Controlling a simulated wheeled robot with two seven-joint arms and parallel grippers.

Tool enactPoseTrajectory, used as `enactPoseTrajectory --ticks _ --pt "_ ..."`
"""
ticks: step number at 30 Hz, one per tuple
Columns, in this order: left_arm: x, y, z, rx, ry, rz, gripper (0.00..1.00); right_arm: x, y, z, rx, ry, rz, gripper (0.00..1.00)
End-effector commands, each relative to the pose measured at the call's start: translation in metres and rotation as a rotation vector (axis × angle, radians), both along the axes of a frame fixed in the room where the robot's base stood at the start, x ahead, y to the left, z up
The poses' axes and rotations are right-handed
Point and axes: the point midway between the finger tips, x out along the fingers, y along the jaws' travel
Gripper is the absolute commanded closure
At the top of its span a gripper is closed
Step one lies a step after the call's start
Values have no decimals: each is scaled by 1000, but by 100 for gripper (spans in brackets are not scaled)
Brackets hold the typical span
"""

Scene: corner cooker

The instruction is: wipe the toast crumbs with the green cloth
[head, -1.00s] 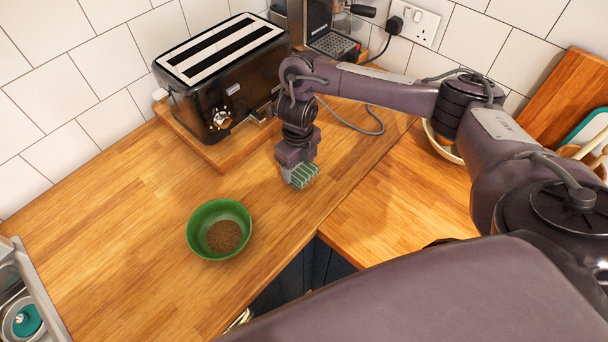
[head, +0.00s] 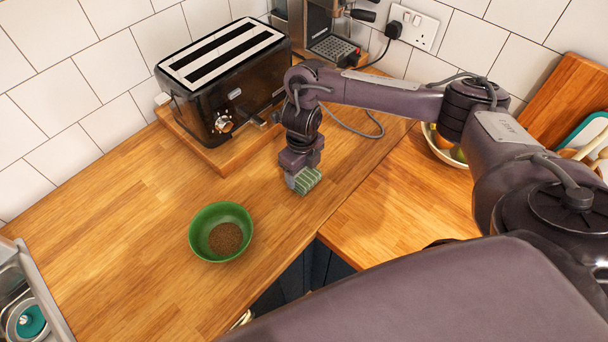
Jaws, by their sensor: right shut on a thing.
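The green striped cloth (head: 308,181) is a small folded pad in my right gripper (head: 296,180). The gripper is shut on it and points down at the worktop (head: 130,235), in front of the toaster's right end. I cannot tell whether the cloth touches the wood. A green bowl (head: 205,250) stands to the left of the gripper, with a heap of brown crumbs (head: 225,238) in it. I see no loose crumbs clearly on the worktop; some may be hidden by the arm. My left gripper is not in view.
A black toaster (head: 235,100) on a wooden board (head: 212,158) stands behind the cloth. A coffee machine (head: 335,40) and socket (head: 415,27) are at the back. A fruit bowl (head: 441,152) is partly behind my arm. A sink edge (head: 45,290) lies at lower left.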

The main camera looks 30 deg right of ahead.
Motion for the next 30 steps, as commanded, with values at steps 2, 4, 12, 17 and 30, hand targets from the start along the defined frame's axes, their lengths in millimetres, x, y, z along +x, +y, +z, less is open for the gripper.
enactPoseTrajectory --ticks 2,4,12,17,30 --pt "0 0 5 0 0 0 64 -7 -3 1 -1 1 1 59" --pt "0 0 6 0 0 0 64 -10 -4 1 -1 1 -1 59" --pt "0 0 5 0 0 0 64 -11 -4 0 0 -1 -1 59" --pt "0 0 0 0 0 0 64 -6 -2 -2 1 -3 0 59" --pt "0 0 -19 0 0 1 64 31 11 -1 -1 -1 0 59"
